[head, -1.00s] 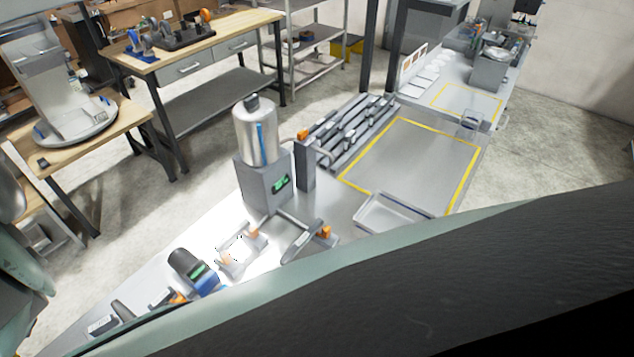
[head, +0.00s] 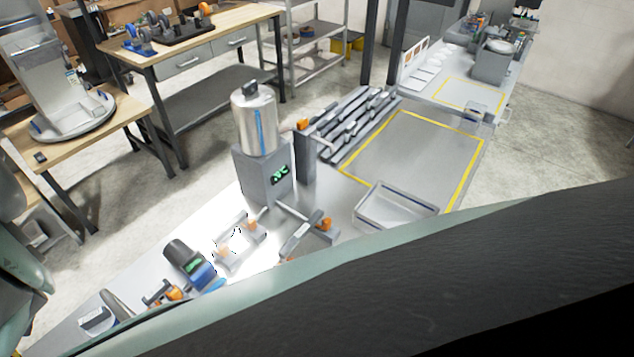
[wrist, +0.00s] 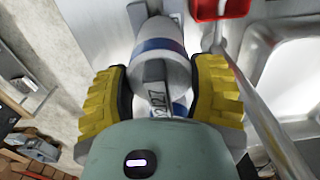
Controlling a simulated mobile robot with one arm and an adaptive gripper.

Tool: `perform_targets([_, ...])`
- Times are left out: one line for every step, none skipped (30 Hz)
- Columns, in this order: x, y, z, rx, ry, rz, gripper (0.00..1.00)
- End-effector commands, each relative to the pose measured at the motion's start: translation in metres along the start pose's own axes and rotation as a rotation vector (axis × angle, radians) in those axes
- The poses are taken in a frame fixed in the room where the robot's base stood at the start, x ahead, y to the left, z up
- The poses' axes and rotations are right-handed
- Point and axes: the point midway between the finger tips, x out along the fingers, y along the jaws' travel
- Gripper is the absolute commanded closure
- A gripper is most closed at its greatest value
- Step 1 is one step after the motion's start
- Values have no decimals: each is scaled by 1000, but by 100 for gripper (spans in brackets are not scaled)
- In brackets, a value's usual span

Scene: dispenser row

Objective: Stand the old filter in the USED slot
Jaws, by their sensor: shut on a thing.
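In the wrist view my gripper (wrist: 163,78) has its two yellow ribbed fingers on either side of a white cylinder with a blue band (wrist: 160,60), which looks like the old filter. The gripper is shut on it. A grey strip with dark figures, partly readable as "2/27", lies along its near end. The cylinder's far end reaches towards the top of the picture, over a pale surface. I cannot tell whether it touches anything there. No USED label is readable in either view. My gripper and the filter do not show in the head view.
The wrist view shows a red open container (wrist: 220,8) just beyond the filter, a metal basin (wrist: 284,65) at right and a slanting pale bar between. In the head view, a steel tank (head: 254,122) stands on a grey base on the bench, near a shallow tray (head: 395,218).

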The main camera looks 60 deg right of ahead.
Motion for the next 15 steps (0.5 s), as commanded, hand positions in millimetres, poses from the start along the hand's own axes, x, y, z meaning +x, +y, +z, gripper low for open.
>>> perform_targets([3, 1, 1, 2, 1, 1, 84])
perform_targets([4, 1, 1, 2, 0, 1, 84])
perform_targets([5, 1, 1, 3, 1, 1, 84])
perform_targets([6, 1, 1, 2, 1, 1, 84])
perform_targets([6, 1, 1, 2, 1, 1, 37])
perform_targets([5, 1, 1, 3, 1, 2, 33])
perform_targets([4, 1, 1, 3, 1, 1, 30])
perform_targets([4, 1, 1, 3, 1, 1, 27])
perform_targets([4, 1, 1, 3, 1, 1, 23])
perform_targets([5, 1, 1, 3, 1, 1, 20])
perform_targets([5, 1, 1, 2, 0, 1, 17])
perform_targets([5, 1, 1, 3, 0, 1, 12])
perform_targets([5, 1, 1, 2, 0, 1, 9])
perform_targets([5, 1, 1, 2, 0, 1, 6])
perform_targets([5, 1, 1, 2, 0, 1, 5])
